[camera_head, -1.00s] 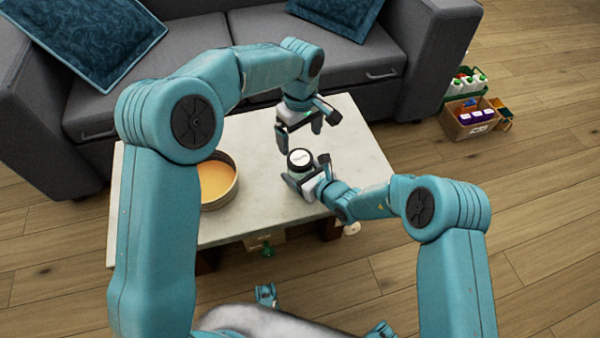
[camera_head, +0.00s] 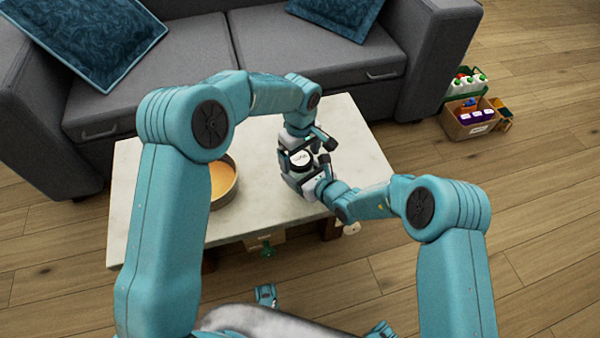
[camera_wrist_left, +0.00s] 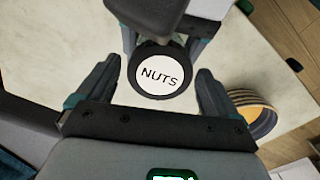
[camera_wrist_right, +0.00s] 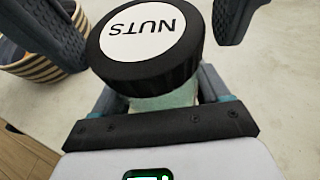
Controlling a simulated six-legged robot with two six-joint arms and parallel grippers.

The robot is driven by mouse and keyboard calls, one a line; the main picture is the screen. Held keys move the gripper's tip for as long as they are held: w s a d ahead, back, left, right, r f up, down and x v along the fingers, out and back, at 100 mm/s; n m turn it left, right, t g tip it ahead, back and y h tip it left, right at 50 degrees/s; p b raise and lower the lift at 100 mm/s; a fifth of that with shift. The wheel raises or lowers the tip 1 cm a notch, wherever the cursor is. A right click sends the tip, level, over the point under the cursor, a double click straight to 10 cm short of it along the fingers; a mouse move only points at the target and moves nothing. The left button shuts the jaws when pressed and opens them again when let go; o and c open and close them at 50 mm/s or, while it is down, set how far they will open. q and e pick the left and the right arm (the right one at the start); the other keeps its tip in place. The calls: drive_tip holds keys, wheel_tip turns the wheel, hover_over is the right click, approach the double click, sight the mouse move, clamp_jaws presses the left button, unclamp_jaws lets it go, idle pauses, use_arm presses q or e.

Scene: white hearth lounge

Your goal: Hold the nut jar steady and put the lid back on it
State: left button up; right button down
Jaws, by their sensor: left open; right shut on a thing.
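The nut jar (camera_wrist_right: 165,102) is clear glass, with my right gripper (camera_head: 307,173) shut on it above the table. The black lid (camera_head: 301,160), with a white disc reading NUTS, sits on top of the jar. It also shows in the right wrist view (camera_wrist_right: 145,45) and the left wrist view (camera_wrist_left: 160,73). I cannot tell whether it is fully seated. My left gripper (camera_wrist_left: 158,70) is open, its fingers on either side of the lid with gaps between. The lid hides most of the jar from above.
A striped bowl with an orange inside (camera_head: 222,182) stands on the pale table (camera_head: 150,215), left of the jar. A grey sofa (camera_head: 190,70) lies behind the table. Boxes of bottles (camera_head: 470,120) stand on the floor at right. The table's left part is clear.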

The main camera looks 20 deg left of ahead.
use_arm(q)
drive_tip(key=c, duration=1.1)
drive_tip(key=m, duration=0.7)
drive_tip(key=o, duration=1.2)
drive_tip(key=shift+r, duration=2.3)
drive_tip(key=shift+c, duration=0.5)
